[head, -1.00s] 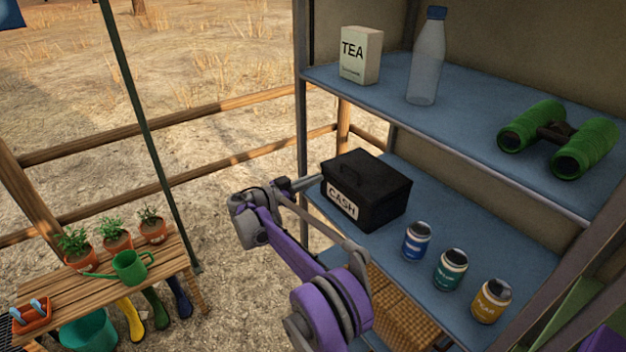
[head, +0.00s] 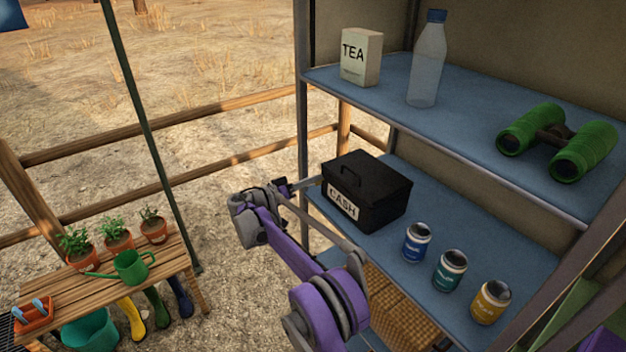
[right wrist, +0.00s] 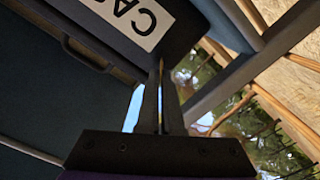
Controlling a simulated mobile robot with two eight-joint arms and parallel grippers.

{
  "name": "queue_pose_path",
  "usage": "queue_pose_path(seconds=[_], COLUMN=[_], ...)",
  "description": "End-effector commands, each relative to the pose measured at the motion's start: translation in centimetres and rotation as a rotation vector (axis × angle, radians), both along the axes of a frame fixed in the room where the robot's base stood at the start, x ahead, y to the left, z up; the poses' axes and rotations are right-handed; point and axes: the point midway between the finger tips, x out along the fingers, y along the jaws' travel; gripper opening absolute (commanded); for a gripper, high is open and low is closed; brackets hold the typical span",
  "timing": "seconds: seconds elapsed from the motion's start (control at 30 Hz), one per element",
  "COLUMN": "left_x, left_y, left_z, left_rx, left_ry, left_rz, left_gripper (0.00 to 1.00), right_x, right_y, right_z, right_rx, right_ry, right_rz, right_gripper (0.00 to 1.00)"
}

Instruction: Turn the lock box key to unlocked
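The lock box is a black box with a handle and a CASH label (head: 368,193), standing on the left end of the lower shelf. My right gripper (head: 313,181) reaches its left side in the head view. In the right wrist view the gripper's two fingers (right wrist: 161,75) are close together, with only a narrow gap, and their tips meet the box (right wrist: 180,30) beside its label. The key itself is hidden at the fingertips; the narrow gap and the gripper's turn at the box fit a grip on it. My left gripper is not in view.
Blue, green and yellow cans (head: 450,270) stand right of the box on the lower shelf (head: 400,255). The upper shelf (head: 470,131) above holds a tea box (head: 360,57), a bottle (head: 428,60) and green binoculars (head: 557,142). A plant bench (head: 170,265) stands at the left.

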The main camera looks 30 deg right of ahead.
Motion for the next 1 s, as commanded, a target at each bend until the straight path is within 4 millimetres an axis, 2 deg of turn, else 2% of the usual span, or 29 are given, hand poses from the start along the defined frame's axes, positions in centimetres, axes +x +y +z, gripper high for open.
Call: queue_pose_path(seconds=[0.7,1.0], left_x=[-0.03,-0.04], left_y=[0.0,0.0], left_z=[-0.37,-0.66], left_rx=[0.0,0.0], left_ry=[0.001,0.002], left_rz=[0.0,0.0], left_gripper=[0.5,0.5], right_x=[0.46,0.5], right_y=[0.07,0.07], right_z=[-0.67,-0.9], right_rx=[-0.052,-0.068], right_ry=[0.667,0.874], right_rz=[0.001,0.001], right_gripper=[0.0,0.0])
